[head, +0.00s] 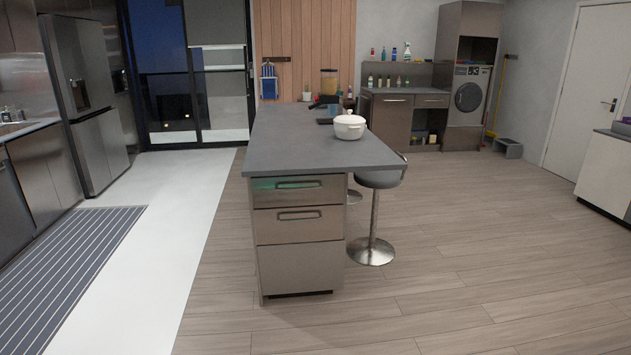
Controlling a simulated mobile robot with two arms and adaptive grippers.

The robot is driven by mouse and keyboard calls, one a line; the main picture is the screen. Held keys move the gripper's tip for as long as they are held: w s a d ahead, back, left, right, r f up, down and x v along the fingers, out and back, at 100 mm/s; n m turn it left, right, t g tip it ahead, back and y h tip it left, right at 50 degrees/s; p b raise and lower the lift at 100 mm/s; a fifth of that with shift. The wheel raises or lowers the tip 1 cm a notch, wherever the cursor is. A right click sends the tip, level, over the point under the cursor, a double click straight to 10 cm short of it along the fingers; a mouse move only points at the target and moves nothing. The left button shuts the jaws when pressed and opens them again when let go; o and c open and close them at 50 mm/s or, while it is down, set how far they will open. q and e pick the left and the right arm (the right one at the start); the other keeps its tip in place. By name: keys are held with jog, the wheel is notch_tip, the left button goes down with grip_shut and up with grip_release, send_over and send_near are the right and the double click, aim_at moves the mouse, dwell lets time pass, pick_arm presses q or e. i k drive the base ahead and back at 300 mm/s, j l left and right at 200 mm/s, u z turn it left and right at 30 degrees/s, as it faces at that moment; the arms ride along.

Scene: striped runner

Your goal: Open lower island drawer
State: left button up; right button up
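The kitchen island (268,148) stands in the middle of the head view, with its narrow end facing me. That end has stacked metallic fronts. The upper drawer front (264,197) has a long recessed handle (298,184) with a greenish reflection. The drawer front below it (264,231) has a similar handle (298,215). A taller bottom panel (300,268) shows no clear handle. All these fronts look closed and flush. Neither of my grippers is in view.
A grey bar stool (371,250) stands close to the island's right side. A white pot (349,127) sits on the countertop. The wooden floor before the island is clear. A striped runner (75,265) lies at left near the fridge (88,100).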

aim_at(314, 222)
jog(key=i, duration=1.1)
jog(key=i+j+z, duration=0.1)
jog(key=i, duration=1.05)
